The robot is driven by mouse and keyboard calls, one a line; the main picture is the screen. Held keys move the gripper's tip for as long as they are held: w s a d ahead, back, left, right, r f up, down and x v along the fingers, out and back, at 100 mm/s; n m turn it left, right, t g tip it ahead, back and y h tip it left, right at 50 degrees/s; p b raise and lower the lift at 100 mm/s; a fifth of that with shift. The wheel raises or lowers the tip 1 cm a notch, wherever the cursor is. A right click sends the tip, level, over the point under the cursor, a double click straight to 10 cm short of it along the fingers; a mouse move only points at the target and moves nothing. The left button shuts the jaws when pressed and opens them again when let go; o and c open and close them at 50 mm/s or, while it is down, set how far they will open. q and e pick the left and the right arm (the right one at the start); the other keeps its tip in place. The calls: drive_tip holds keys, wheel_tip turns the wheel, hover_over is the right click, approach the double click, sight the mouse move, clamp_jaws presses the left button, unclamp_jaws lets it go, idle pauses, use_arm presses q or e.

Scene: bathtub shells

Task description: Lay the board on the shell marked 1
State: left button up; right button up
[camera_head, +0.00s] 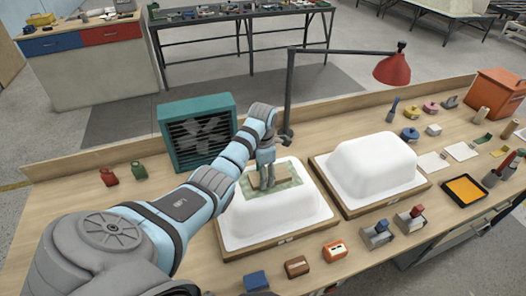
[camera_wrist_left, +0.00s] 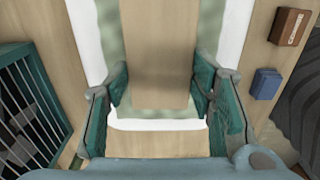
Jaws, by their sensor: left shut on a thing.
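Two white bathtub shells lie upside down on wooden bases: a left one (camera_head: 290,213) and a right one (camera_head: 372,165). Each base has a small front tag, too small to read, so I cannot tell which is 1. A greenish patterned patch (camera_head: 291,183) covers part of the left shell's top. My left gripper (camera_head: 266,178) points down over that patch. It is shut on the wooden board, which shows between its fingers (camera_wrist_left: 160,95) in the left wrist view as a plain plank (camera_wrist_left: 160,50). I cannot tell whether the board touches the shell. My right gripper is out of view.
A teal slatted box (camera_head: 197,133) stands behind my left arm. A red-shaded lamp (camera_head: 392,69) arches over the shells. Blocks, including a blue one (camera_head: 257,281), line the bench front. An orange tray (camera_head: 466,190) and small tools occupy the right side.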

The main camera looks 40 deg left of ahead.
use_arm(q)
drive_tip(key=shift+s+f, duration=0.1)
drive_tip(key=o, duration=1.3)
drive_tip(key=o, duration=0.5)
drive_tip(key=shift+r, duration=3.55)
drive_tip(key=shift+f, duration=0.1)
